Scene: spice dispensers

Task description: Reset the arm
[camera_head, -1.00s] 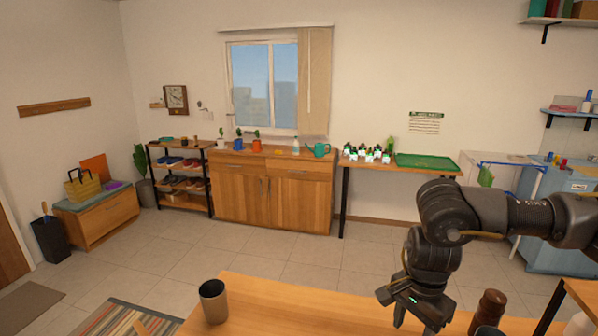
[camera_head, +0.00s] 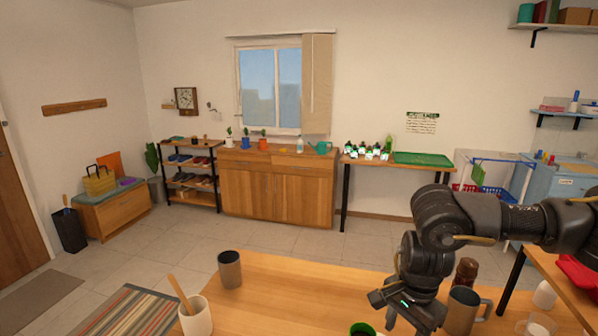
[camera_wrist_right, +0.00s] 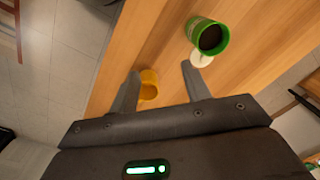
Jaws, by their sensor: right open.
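My right arm (camera_head: 480,220) comes in from the right in the head view, above the wooden table. My right gripper (camera_head: 407,322) hangs from it, pointing down at the near part of the table. In the right wrist view, the right gripper (camera_wrist_right: 159,68) is open, with its two fingers spread and nothing held. A yellow cup (camera_wrist_right: 148,85) shows between the fingers, down on the table. My left gripper is in neither view.
The table (camera_head: 290,290) bears a grey cup (camera_head: 229,270), a cream utensil pot (camera_head: 197,318), a grey mug (camera_head: 464,310), a brown bottle (camera_head: 466,272) and a green container (camera_head: 361,329), also in the wrist view (camera_wrist_right: 209,37). Open floor (camera_head: 190,250) lies beyond.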

